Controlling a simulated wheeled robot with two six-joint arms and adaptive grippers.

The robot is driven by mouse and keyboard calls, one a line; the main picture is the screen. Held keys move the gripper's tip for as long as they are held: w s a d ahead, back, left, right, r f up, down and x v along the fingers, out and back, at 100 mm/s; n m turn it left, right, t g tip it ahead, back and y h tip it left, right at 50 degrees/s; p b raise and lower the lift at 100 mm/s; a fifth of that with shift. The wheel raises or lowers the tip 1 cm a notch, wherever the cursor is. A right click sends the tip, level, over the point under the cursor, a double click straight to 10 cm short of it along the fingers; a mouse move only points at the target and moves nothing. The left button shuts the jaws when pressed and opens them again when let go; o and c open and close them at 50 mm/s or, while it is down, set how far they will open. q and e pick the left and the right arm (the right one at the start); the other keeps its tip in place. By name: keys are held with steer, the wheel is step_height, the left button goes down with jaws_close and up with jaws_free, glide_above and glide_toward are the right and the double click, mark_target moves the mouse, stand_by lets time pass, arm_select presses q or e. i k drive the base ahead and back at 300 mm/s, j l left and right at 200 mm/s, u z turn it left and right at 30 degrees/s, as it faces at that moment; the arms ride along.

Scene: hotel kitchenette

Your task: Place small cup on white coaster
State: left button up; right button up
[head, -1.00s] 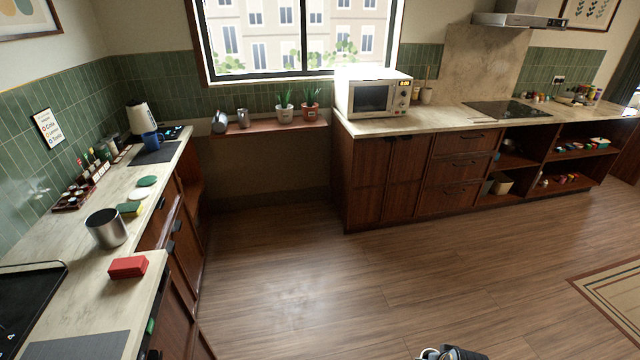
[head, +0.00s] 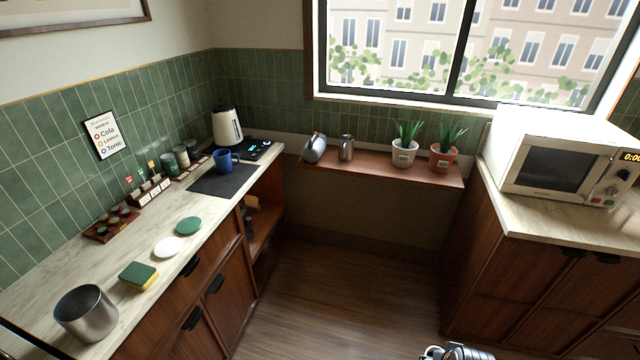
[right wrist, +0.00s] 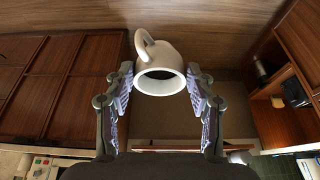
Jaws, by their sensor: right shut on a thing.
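A small white cup (right wrist: 172,56) is between the two fingers of my right gripper (right wrist: 160,80) in the right wrist view. The gripper is shut on it; its handle points up and to the left, and its mouth faces the camera. The white coaster (head: 168,247) lies flat and bare on the left counter, just in front of a green coaster (head: 188,226). In the head view a piece of my right arm shows at the bottom edge, far from the coaster across the floor. My left gripper is not in view.
A microwave (head: 560,165) stands right. The floor (head: 330,300) between is clear.

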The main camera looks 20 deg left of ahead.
mark_target(167, 245)
steer(key=i+j+z, duration=0.25)
steer(key=i, duration=1.55)
steer(key=l+u, duration=0.1)
steer(key=u, duration=3.75)
